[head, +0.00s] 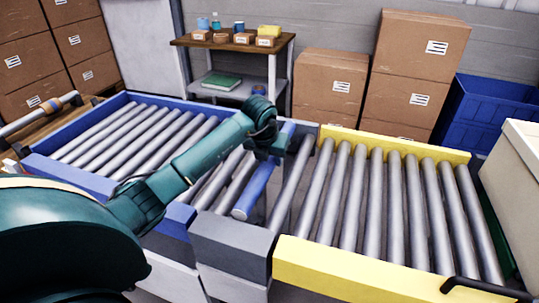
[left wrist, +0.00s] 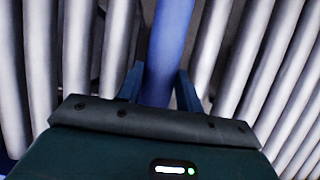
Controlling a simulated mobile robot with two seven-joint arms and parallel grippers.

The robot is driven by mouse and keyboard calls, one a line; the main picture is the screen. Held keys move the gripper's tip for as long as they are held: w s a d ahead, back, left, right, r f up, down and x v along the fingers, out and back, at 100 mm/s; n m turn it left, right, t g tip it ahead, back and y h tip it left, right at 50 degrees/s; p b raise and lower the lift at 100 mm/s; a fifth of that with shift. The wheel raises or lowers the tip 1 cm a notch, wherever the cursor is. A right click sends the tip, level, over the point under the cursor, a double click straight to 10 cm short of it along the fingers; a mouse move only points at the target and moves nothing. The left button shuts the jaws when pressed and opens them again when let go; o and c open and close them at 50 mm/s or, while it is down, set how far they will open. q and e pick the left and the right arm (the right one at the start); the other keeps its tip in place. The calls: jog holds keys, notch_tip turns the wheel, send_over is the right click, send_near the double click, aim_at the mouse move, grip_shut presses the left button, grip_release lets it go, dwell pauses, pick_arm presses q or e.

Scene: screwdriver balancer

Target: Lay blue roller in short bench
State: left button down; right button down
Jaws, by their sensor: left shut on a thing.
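The blue roller (head: 257,187) runs lengthwise at the right end of the blue-framed roller bench (head: 70,172), close to the grey end block (head: 232,236). My left gripper (head: 274,143) is shut on the roller towards its far end. In the left wrist view, the blue roller (left wrist: 168,50) passes between the two fingers (left wrist: 160,90), roughly parallel to the grey rollers beside it. I cannot tell whether its ends rest in the frame or hang just above it. The yellow-framed bench (head: 370,275) adjoins on the right. Which bench is the short one is unclear. My right gripper is out of view.
Grey rollers (head: 385,200) fill the yellow-framed bench. A wooden-topped shelf (head: 240,45) with small boxes stands behind, beside stacked cartons (head: 420,70). A blue crate (head: 485,110) and a pale box (head: 518,170) are at the right. A dark handle (head: 485,288) is at front right.

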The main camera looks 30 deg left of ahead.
pick_arm(q)
notch_tip(320, 180, down, 3)
jog(key=shift+w+r+b, duration=0.1)
jog(key=shift+r+b, duration=0.05)
jog(key=shift+b, duration=0.6)
jog(key=shift+f+b, duration=0.4)
jog(key=shift+f, duration=0.3)
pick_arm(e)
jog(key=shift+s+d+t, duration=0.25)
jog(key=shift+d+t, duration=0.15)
pick_arm(q)
jog(key=c, duration=1.1)
grip_release()
jog(key=shift+o, duration=1.2)
